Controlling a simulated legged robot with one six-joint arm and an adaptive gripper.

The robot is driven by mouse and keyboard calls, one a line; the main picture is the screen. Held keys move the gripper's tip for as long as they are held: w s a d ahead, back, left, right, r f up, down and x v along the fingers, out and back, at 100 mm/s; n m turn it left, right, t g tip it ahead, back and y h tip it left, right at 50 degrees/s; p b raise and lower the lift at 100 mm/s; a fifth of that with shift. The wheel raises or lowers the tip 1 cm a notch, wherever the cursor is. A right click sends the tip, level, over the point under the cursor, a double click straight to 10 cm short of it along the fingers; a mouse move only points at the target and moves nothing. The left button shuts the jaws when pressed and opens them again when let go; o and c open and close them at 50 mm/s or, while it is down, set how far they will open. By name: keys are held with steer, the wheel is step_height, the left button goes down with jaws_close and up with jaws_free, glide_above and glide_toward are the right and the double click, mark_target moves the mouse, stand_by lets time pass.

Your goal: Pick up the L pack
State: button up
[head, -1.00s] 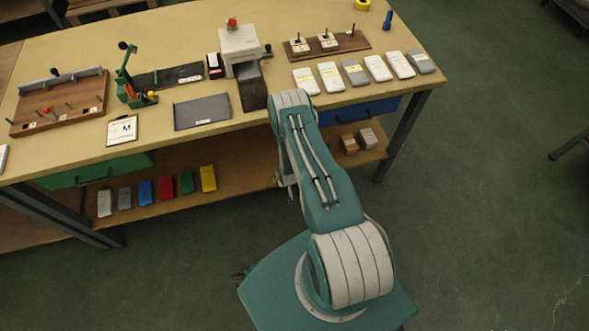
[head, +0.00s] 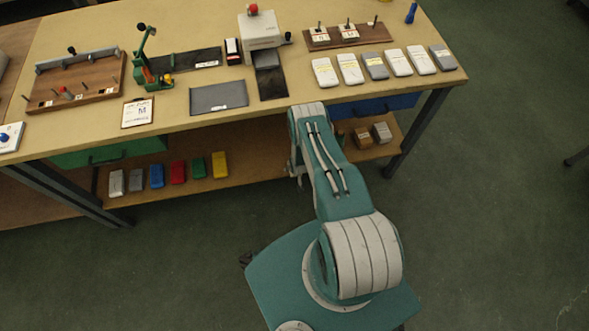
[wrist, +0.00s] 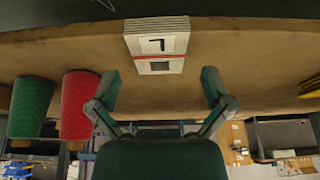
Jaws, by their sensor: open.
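The L pack (wrist: 157,45) shows in the wrist view at the top middle. It is a stack of pale flat pieces with a white face, a dark L mark, a dark square and a red band. It rests on a tan surface. My gripper (wrist: 160,84) is open in the wrist view, its two fingers spread wide below the pack in the picture. Nothing is between the fingers, and the pack appears beyond the tips. In the head view the gripper is hidden behind my arm and the bench edge, and I cannot make out the L pack there.
A red cone spool (wrist: 78,103) and a green one (wrist: 31,106) stand left of my gripper. A yellow item (wrist: 311,86) is at the right edge. In the head view, the bench top (head: 290,105) overhangs a lower shelf (head: 250,170) holding several coloured blocks.

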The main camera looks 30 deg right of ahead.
steer(key=shift+x, duration=1.45)
steer(key=c, duration=1)
steer(key=shift+s+r, duration=0.1)
